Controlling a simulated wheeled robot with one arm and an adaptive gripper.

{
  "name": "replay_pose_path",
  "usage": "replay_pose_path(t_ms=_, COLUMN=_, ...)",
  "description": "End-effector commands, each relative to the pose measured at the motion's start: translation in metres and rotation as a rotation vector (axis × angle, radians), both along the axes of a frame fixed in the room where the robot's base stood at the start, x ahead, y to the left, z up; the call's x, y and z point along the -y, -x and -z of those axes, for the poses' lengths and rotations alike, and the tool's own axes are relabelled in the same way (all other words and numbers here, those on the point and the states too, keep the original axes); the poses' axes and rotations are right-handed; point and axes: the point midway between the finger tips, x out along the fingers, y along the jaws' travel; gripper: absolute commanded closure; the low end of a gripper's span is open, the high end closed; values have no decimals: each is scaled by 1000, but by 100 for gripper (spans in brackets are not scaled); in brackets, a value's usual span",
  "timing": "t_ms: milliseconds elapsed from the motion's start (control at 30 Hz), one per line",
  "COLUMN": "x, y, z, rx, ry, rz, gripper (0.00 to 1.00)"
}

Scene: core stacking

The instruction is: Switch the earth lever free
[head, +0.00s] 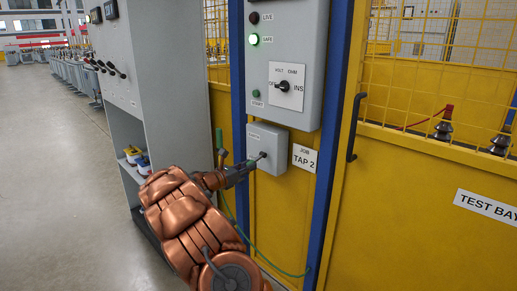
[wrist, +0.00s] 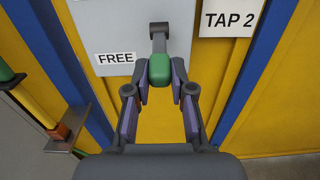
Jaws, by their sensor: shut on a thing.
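The earth lever is a dark arm with a green knob (wrist: 160,66) in the wrist view. It comes out from a grey box (head: 277,141) on the blue and yellow frame in the head view, under the larger control panel. A FREE label (wrist: 116,57) is on the box, left of the lever. My gripper (head: 250,164) is at the lower front of the box. In the wrist view its two fingers (wrist: 160,80) close around the green knob from both sides. The head view shows only a little of the lever, past my gripper.
The control panel (head: 308,45) above has a lit green SAFE lamp (head: 254,39) and a selector knob (head: 283,86). A TAP 2 sign (head: 304,159) is right of the box. A grey cabinet (head: 143,60) stands left. A green wire (head: 270,262) hangs below.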

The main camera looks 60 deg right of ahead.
Motion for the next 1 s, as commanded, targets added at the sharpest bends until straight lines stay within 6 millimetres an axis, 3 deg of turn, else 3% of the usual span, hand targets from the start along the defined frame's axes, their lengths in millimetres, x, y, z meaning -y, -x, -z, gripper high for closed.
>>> replay_pose_path(t_ms=500, x=7, y=0, z=22, rx=0, ry=-2, rz=-6, gripper=100)
replay_pose_path(t_ms=1000, x=10, y=0, z=25, rx=0, ry=-2, rz=-6, gripper=100)
